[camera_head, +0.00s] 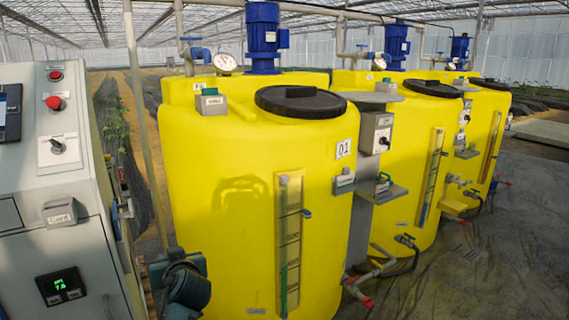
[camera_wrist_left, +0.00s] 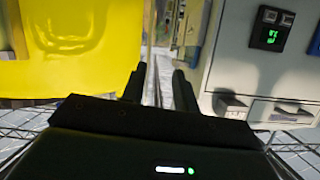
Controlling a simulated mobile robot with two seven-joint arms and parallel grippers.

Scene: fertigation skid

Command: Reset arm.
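My left gripper (camera_wrist_left: 160,82) shows in the left wrist view as two dark fingers pointing away from the camera. The fingers stand apart with a gap between them, and I see nothing held there. Behind them are the yellow tank on the left and the grey control cabinet on the right. I cannot make out the left gripper in the head view. My right gripper is in neither view. No separate loose task object can be told from these frames.
The grey control cabinet (camera_head: 60,190) stands at the left with knobs and a green display (camera_head: 61,286). Yellow tanks (camera_head: 225,240) fill the middle and right, with valves and pipes jutting out. A dark teal unit (camera_head: 187,285) sits low between. Floor (camera_head: 490,270) at right is clear.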

